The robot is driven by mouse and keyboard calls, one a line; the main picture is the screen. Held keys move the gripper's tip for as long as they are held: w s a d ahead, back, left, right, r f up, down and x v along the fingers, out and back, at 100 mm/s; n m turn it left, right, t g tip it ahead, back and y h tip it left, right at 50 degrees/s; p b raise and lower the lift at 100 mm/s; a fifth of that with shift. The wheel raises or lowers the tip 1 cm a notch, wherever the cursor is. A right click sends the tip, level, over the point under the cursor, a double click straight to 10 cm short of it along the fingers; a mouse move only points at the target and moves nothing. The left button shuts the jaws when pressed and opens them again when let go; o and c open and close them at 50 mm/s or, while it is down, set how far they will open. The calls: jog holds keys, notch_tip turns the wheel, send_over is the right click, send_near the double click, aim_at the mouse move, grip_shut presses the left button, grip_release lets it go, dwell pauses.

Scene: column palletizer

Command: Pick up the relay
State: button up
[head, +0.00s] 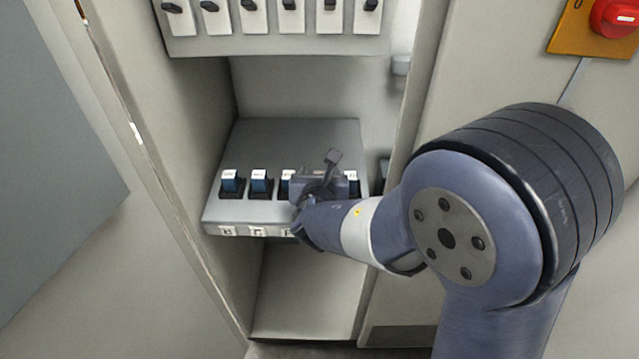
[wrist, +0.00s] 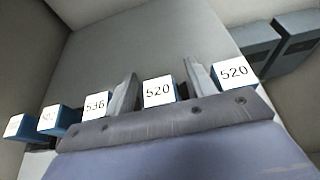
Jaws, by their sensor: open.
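A row of blue relays with white tops sits on a grey shelf (head: 295,135) inside the cabinet. In the head view the left relay (head: 232,182) and its neighbour (head: 260,183) show clearly. My gripper (head: 322,178) is over the right half of the row and hides part of it. In the wrist view my gripper (wrist: 161,72) is open, with one finger on either side of a relay marked 520 (wrist: 158,93). I cannot tell whether the fingers touch it. A relay marked 536 (wrist: 95,106) is to the left and another marked 520 (wrist: 233,73) to the right.
The cabinet's left wall (head: 165,130) and right post (head: 415,110) border the shelf. A panel of black switches (head: 270,25) hangs above. A red knob (head: 615,18) is at the upper right. Labels (head: 258,231) line the shelf's front edge.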

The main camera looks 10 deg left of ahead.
jog(key=shift+w, duration=0.1)
jog(key=c, duration=1.1)
jog(key=shift+r, duration=0.1)
notch_tip(320, 180, up, 10)
jog(key=p, duration=0.4)
